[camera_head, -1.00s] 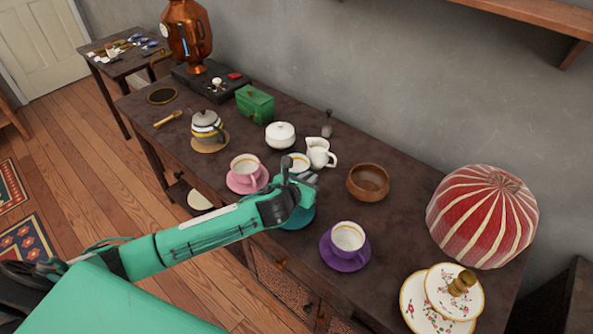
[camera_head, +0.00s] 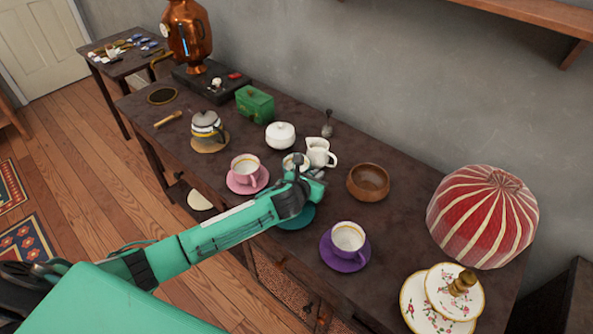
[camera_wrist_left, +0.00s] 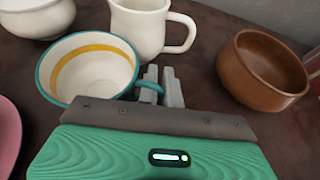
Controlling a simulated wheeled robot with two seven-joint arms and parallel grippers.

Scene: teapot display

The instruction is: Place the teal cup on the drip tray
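The teal cup (camera_wrist_left: 95,70) is white inside with a yellow band and a teal rim and handle. In the head view the cup (camera_head: 295,161) is partly hidden behind my left gripper (camera_head: 314,180). The teal saucer (camera_head: 297,217) shows below my wrist, apart from the cup. In the left wrist view, the left gripper's two grey fingers (camera_wrist_left: 162,86) are close together at the cup's handle. I cannot tell whether they grip it. A dark round disc with a brass rim (camera_head: 162,96), apparently the drip tray, lies below the copper urn's spout. My right gripper is not in view.
A white jug (camera_head: 317,152) and white sugar bowl (camera_head: 280,135) stand close behind the cup. A wooden bowl (camera_head: 368,183) is to the right, a pink cup (camera_head: 245,168) to the left. A teapot (camera_head: 207,127) and green box (camera_head: 254,104) stand farther left.

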